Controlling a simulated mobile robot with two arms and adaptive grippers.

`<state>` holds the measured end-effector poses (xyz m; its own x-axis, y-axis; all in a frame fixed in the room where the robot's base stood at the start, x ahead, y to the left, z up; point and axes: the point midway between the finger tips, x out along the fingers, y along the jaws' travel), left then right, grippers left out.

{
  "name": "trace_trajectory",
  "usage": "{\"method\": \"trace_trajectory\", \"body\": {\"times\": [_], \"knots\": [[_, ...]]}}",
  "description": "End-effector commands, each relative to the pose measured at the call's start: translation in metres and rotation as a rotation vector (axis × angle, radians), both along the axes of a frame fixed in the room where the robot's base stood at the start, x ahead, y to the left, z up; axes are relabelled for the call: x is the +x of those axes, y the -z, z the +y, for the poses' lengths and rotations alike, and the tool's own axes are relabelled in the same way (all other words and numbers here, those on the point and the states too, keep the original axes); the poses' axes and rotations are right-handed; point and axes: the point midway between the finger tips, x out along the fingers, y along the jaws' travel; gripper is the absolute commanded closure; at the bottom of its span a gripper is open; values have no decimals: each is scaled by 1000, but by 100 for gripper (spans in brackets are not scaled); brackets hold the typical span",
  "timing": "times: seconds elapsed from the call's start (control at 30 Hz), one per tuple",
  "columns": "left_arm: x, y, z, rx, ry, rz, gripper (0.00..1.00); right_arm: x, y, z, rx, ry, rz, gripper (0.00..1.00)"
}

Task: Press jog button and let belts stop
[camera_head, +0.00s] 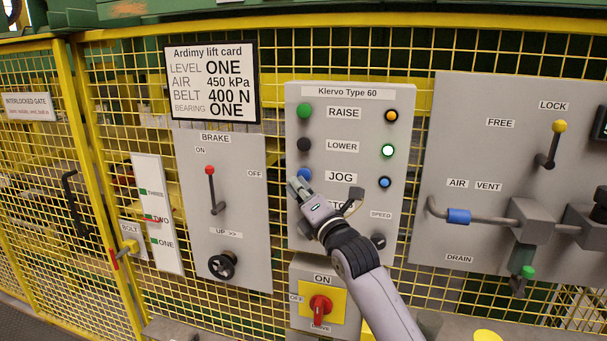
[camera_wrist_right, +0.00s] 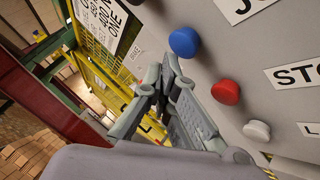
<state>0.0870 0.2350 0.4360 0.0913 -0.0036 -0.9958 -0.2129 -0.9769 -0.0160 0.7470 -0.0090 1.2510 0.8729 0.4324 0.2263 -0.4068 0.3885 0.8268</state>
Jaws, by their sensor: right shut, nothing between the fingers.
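The blue jog button (camera_head: 304,175) sits left of the JOG label on the grey Klervo Type 60 panel (camera_head: 342,92). It also shows in the right wrist view (camera_wrist_right: 184,41), just beyond my fingertips. My right gripper (camera_head: 296,187) is shut and empty, in front of the panel just below the jog button. In the wrist view its fingertips (camera_wrist_right: 163,75) appear apart from the button. The gripper hides the stop button in the head view; that red button (camera_wrist_right: 226,91) shows in the wrist view. The belts cannot be made out. My left gripper is out of view.
A green raise button (camera_head: 305,111) and a dark lower button (camera_head: 304,145) are above. The lamp by LOWER (camera_head: 388,150) looks lit. A red rotary switch (camera_head: 320,306) is below. The brake panel (camera_head: 250,170) is left, the air valve panel (camera_head: 470,120) right. Yellow mesh fencing stands behind.

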Motion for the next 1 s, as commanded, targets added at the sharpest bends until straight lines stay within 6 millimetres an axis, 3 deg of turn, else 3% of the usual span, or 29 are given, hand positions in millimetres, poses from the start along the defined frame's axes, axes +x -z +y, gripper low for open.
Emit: {"method": "trace_trajectory", "body": {"times": [0.37, 0.8, 1.0], "knots": [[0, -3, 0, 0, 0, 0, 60, -4, -1, 2, -1, -1, -1, 100], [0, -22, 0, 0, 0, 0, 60, -43, -1, 15, 0, -2, 1, 100], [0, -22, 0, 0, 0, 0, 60, -49, 0, 16, 0, 0, 0, 100]]}}
